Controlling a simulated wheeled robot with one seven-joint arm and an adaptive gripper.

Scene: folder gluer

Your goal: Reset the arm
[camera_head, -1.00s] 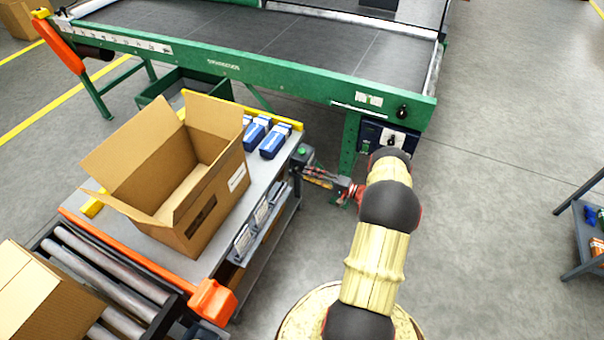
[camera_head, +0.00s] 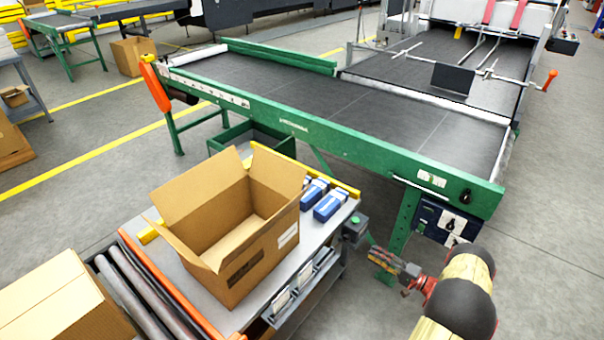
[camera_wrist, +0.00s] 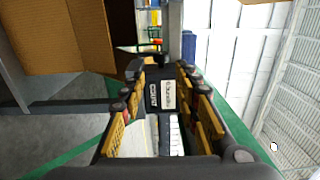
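My arm reaches in from the lower right of the head view. My gripper (camera_head: 378,252) points left, beside the right end of the grey worktable (camera_head: 213,297), below the green conveyor. In the wrist view my gripper (camera_wrist: 161,70) shows two fingers with yellow pads, apart, with nothing held between them. Background shows through the gap, including a dark panel with a white label.
An open cardboard box (camera_head: 245,245) stands on the worktable. Small blue cartons (camera_head: 330,204) lie behind it. A green-framed conveyor (camera_head: 340,145) runs behind the table. A closed carton (camera_head: 70,305) sits on rollers (camera_head: 135,290) at left. Floor at right is clear.

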